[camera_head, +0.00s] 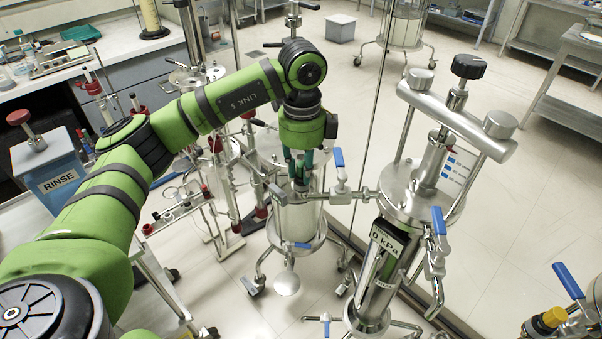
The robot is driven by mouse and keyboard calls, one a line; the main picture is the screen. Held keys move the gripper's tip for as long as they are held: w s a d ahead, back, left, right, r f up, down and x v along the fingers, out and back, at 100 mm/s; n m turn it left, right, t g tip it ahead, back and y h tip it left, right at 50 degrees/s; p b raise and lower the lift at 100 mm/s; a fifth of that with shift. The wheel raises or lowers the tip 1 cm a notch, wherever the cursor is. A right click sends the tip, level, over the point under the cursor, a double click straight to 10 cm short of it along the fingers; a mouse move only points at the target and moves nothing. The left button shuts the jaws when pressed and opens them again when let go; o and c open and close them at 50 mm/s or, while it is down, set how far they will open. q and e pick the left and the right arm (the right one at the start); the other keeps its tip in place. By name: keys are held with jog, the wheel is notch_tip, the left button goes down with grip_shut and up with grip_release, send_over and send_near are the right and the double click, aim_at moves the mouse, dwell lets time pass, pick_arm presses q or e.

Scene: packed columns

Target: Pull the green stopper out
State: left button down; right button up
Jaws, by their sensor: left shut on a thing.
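My left gripper (304,172) points down at the top of a clear glass column (298,214) in the middle of the view. It is shut on the green stopper (308,166), which shows only as a small dark green patch between the fingers at the column's mouth. The fingers and wrist hide most of the stopper. I cannot tell whether its lower end is seated in the column or clear of it. My right gripper is not in view.
A steel column with a "0 kPa" label (387,238) and blue-handled valves stands close on the right. A blue "RINSE" container (55,176) stands at the left. Thin stands with red clamps (262,212) crowd the left of the glass column. Open floor lies at the back right.

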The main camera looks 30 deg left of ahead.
aim_at(302, 164)
pick_arm(q)
jog(key=shift+r+p, duration=0.45)
jog(key=shift+r, duration=0.25)
dwell(0.4)
jog(key=shift+r+p, duration=2.05)
jog(key=shift+r, duration=1.05)
jog(key=shift+f, duration=0.1)
